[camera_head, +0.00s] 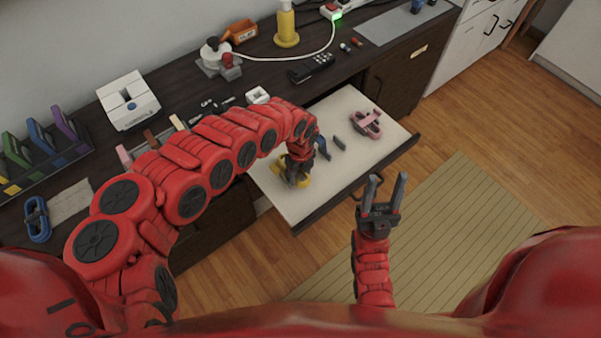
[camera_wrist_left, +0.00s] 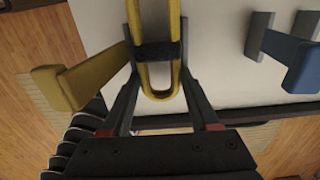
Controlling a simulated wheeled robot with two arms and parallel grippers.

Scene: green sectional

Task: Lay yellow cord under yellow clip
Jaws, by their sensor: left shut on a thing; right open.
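The yellow cord (camera_wrist_left: 160,92) is a folded bundle with a black band around it. My left gripper (camera_wrist_left: 158,62) is shut on the cord at the band, low over the white surface of the open drawer (camera_head: 330,185). The yellow clip (camera_wrist_left: 75,82) is just left of the gripper in the left wrist view, apart from the cord there. In the head view, my left gripper (camera_head: 297,178) partly hides the yellow pieces, and I cannot tell cord from clip. My right gripper (camera_head: 389,188) is open and empty, in front of the drawer.
A blue clip (camera_head: 321,147) stands in the drawer, right of my left gripper. A pink cord (camera_head: 368,124) lies at its far right. A blue cord (camera_head: 37,219) lies on the dark counter at left. The drawer's front right is bare.

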